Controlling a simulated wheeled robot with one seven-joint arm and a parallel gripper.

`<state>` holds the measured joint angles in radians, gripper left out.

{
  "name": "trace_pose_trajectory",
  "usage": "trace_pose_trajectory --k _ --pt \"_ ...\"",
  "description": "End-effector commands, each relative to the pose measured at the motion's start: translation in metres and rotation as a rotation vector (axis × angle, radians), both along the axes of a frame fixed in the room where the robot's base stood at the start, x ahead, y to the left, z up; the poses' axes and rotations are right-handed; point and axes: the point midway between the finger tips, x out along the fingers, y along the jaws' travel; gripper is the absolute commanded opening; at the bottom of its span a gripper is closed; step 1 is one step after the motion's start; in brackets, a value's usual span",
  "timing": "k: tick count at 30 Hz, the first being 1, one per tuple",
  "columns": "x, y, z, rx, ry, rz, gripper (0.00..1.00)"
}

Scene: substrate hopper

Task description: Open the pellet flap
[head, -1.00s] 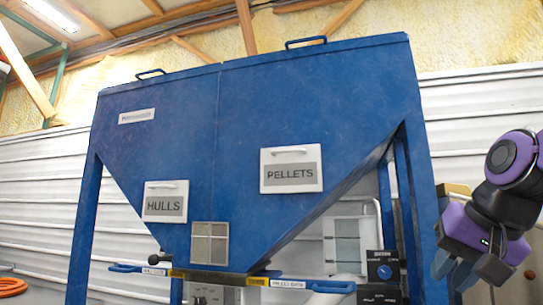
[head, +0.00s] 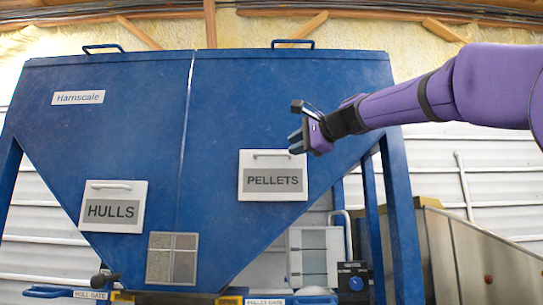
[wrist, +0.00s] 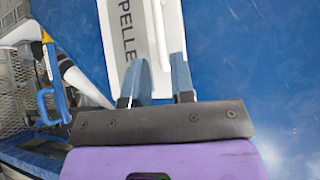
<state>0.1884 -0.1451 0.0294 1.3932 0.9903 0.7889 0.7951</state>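The pellet flap (head: 273,187) is a white panel labelled PELLETS on the blue hopper's sloping front, right of centre in the head view. A thin handle (head: 272,155) runs along its top edge, and the flap looks shut. My gripper (head: 296,137) is above and slightly right of the flap, with its fingers towards the hopper. In the wrist view the flap (wrist: 125,35) appears turned sideways beyond my open fingers (wrist: 161,72). One finger overlaps the panel and the other is near its edge. No contact is visible, and nothing is held.
The hulls flap (head: 112,210) sits to the left on the blue hopper (head: 225,100). A small window (head: 172,258) lies between and below the flaps. Gate handles, a control box (head: 353,278) and a metal bin (head: 470,260) are lower down.

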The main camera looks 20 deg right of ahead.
Motion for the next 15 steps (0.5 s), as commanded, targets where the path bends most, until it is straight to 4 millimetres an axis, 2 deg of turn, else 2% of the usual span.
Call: trace_pose_trajectory --k 3,9,15 --pt "0.020 0.011 -0.004 -0.003 0.002 0.002 0.23" --pt "0.049 0.026 -0.009 -0.002 0.001 0.002 0.23" --pt "0.065 0.034 -0.012 -0.004 0.000 0.001 0.23"
